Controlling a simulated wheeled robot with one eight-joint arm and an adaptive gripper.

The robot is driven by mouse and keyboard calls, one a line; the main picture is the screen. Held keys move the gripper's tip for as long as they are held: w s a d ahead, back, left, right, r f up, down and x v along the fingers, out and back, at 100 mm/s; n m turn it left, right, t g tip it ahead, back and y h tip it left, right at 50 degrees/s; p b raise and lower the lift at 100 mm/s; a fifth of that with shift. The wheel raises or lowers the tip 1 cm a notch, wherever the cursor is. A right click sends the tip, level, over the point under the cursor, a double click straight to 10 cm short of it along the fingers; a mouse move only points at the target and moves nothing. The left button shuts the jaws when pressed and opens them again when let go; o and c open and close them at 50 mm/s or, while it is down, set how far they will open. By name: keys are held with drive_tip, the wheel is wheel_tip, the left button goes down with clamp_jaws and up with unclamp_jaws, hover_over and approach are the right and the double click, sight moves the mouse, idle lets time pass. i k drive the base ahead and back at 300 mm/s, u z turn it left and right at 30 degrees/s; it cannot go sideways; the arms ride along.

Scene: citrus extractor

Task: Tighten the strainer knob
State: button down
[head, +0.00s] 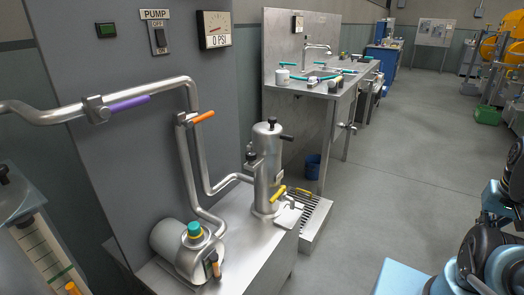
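A tall steel cylinder (268,165), which looks like the strainer housing, stands upright on the steel bench in the head view. It has a small black knob (272,121) on its lid, a black side handle (287,138) at the upper right and another black knob (250,156) on its left. I cannot tell which of these is the strainer knob, or how tight any is. A yellow-handled valve (278,194) sits low on its front. Parts of my arm show at the right edge, well apart from the cylinder. My gripper is not visible.
Pipes with purple (130,104) and orange (203,117) handles run along the panel. The gauge (215,30) reads 0 PSI. A drain grate (315,207) lies right of the cylinder. Open floor (400,170) lies right of the bench.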

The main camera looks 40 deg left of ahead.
sight(251, 156)
drive_tip(key=u, duration=1.8)
drive_tip(key=k, duration=0.2)
drive_tip(key=u, duration=0.3)
